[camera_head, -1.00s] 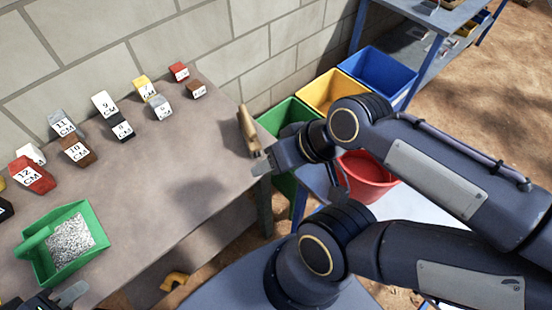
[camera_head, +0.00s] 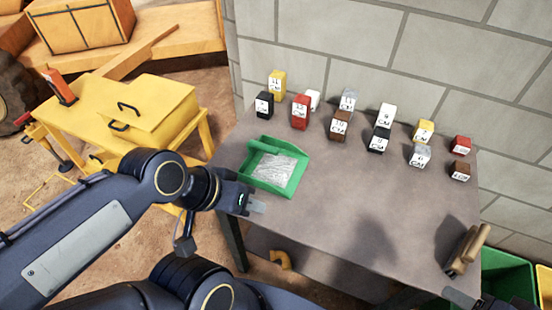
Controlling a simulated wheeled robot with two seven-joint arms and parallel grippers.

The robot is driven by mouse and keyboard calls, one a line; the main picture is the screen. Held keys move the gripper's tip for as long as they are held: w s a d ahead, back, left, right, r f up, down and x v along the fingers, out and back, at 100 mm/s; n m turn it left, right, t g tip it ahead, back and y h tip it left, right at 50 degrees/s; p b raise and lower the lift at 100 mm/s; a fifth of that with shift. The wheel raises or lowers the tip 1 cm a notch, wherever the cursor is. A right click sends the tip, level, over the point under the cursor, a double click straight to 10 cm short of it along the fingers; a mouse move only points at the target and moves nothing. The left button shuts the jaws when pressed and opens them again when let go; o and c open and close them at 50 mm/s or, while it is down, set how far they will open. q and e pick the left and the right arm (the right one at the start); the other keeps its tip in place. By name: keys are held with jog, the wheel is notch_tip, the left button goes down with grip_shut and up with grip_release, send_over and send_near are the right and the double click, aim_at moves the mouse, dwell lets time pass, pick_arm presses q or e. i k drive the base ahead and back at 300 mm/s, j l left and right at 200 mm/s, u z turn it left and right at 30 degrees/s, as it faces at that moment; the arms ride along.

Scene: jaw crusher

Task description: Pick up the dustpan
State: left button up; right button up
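The green dustpan (camera_head: 262,184) lies flat on the grey-brown table (camera_head: 345,225), near its left end. It holds pale grey gravel (camera_head: 274,169), and its green handle (camera_head: 275,146) shows along the back side. My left gripper (camera_head: 257,206) is just in front of the dustpan, near the table's front left edge, with nothing seen in it. One pale finger shows clearly; its opening is unclear. My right gripper (camera_head: 460,298) shows only partly at the lower right edge, near a wooden-handled brush (camera_head: 468,248).
Several numbered coloured blocks, including a red one (camera_head: 300,112), stand along the table's back by the block wall (camera_head: 330,50). A yellow cart (camera_head: 130,115) stands left. Green (camera_head: 508,275) and yellow bins stand at the right. The table's middle is clear.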

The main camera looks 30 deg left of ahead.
aim_at(274, 166)
jog(key=j+z, duration=0.3)
jog(key=j, duration=0.15)
jog(key=k+j+z, duration=0.1)
jog(key=j+z, duration=0.2)
jog(key=k+j+z, duration=0.1)
jog(key=j+z, duration=0.2)
jog(key=j, duration=0.25)
